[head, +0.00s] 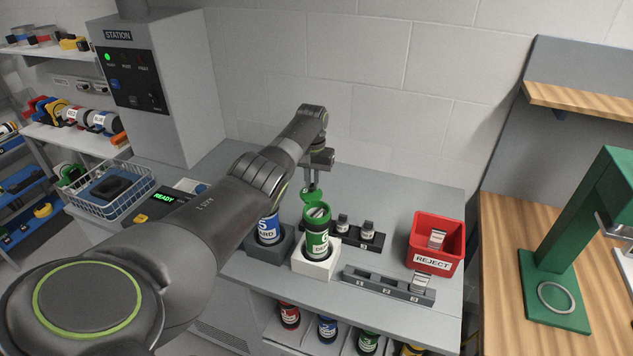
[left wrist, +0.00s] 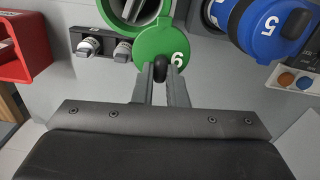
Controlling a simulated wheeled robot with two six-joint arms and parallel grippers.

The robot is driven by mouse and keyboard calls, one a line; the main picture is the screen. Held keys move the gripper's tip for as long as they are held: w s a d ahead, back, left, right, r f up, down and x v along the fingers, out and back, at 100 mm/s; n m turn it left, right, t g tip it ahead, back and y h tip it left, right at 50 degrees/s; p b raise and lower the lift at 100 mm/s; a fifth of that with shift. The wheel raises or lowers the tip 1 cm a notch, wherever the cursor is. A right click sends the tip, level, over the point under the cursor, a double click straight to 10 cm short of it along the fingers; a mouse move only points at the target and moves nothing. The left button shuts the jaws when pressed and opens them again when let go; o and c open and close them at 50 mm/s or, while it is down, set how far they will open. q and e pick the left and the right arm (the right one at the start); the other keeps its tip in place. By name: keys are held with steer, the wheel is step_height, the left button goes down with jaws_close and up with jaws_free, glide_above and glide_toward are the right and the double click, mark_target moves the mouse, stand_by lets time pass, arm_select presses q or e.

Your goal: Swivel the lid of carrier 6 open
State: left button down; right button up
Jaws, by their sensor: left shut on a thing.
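Green carrier 6 (head: 317,240) stands upright in a white block (head: 316,266) on the counter; its open mouth also shows in the left wrist view (left wrist: 136,12). Its green lid (left wrist: 151,44) is swung to the side, baring much of the mouth, where a grey and white thing shows inside. My left gripper (left wrist: 161,72) is shut on the lid's small black knob (left wrist: 160,66). In the head view the gripper (head: 312,187) reaches down from above, behind the carrier. My right gripper is not in view.
Blue carrier 5 (head: 268,229) stands close by on the left in a dark block. A dark rack with small vials (head: 368,238) is behind right, and a grey numbered rack (head: 372,284) is in front right. A red REJECT bin (head: 434,265) stands farther right.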

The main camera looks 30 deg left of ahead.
arm_select(q)
steer(key=shift+s+a+n, duration=0.15)
steer(key=shift+a+n, duration=0.15)
steer(key=shift+n, duration=0.45)
steer(key=shift+s+a+n, duration=0.1)
steer(key=shift+a+n, duration=0.15)
steer(key=shift+n, duration=0.5)
steer(key=c, duration=1.4)
jaws_free()
steer(key=shift+c, duration=0.2)
step_height(320, 180, up, 17)
steer(key=b, duration=0.3)
steer(key=shift+r+b, duration=0.2)
steer(key=shift+b, duration=0.2)
